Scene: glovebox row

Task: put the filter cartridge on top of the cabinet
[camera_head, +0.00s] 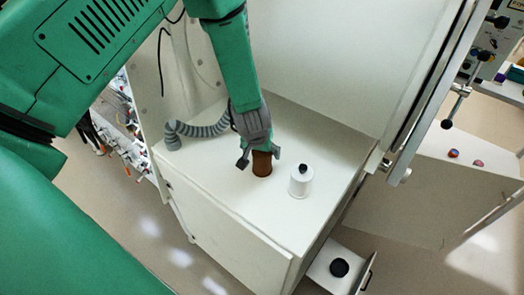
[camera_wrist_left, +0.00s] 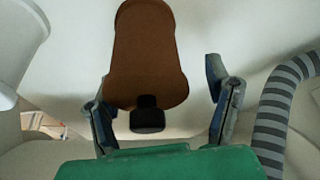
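A brown bottle (camera_head: 262,164) with a black cap stands on the white cabinet's top (camera_head: 225,185). My left gripper (camera_head: 259,165) is over it, fingers apart at either side. In the left wrist view the bottle (camera_wrist_left: 147,55) shows between the open fingers (camera_wrist_left: 163,100), with a clear gap on the right. A white canister (camera_head: 300,183) with a black knob stands just right of the bottle; a white piece (camera_wrist_left: 20,45) shows at the left wrist view's edge. A black round piece (camera_head: 339,267) lies in an open drawer below. I cannot tell which is the filter cartridge.
A grey ribbed hose (camera_head: 200,130) lies on the cabinet top to the left; it also shows in the left wrist view (camera_wrist_left: 280,110). A white upright panel (camera_head: 320,60) closes off the back. The open drawer (camera_head: 318,272) juts out at lower right. The top's front is bare.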

